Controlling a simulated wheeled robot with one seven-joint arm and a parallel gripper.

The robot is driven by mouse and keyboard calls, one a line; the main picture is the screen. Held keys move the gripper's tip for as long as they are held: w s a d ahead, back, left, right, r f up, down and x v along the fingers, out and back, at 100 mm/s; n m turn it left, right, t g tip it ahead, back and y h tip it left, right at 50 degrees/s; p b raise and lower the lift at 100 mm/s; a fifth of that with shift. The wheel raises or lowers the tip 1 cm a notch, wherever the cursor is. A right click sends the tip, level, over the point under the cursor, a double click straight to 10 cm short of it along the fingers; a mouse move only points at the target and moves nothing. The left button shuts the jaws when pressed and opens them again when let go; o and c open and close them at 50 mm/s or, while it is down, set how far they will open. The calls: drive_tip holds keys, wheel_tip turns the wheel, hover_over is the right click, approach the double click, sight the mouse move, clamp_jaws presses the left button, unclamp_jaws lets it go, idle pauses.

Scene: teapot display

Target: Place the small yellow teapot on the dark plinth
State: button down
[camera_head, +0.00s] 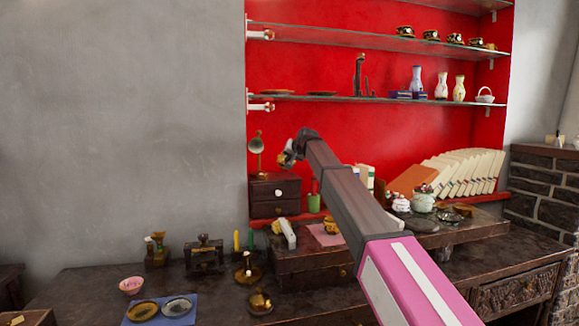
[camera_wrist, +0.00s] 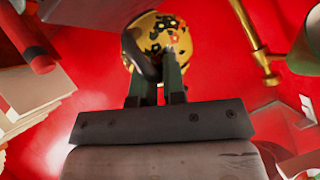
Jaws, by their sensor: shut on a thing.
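In the wrist view, a small yellow teapot (camera_wrist: 172,38) with a dark pattern is held between the fingers of my gripper (camera_wrist: 158,82). The fingers are shut on it, and a dark curved part shows at its left. In the head view, my gripper (camera_head: 288,156) is up in front of the red wall, and only a little of the teapot shows. A dark box with drawers (camera_head: 287,189) stands below the gripper on the raised part of the desk. I cannot tell for sure which dark thing is the plinth.
A round-headed brass stand (camera_head: 256,158) is close left of my gripper, on the box. Glass shelves (camera_head: 330,98) with vases and cups are above. Books (camera_head: 465,172), jars (camera_head: 423,203) and a green cup (camera_head: 314,203) stand to the right. Candlesticks and bowls crowd the desk (camera_head: 90,285).

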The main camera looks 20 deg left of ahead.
drive_tip(key=shift+f, duration=1.55)
drive_tip(key=shift+f, duration=0.15)
drive_tip(key=c, duration=1.2)
unclamp_jaws()
drive_tip(key=v, duration=1.2)
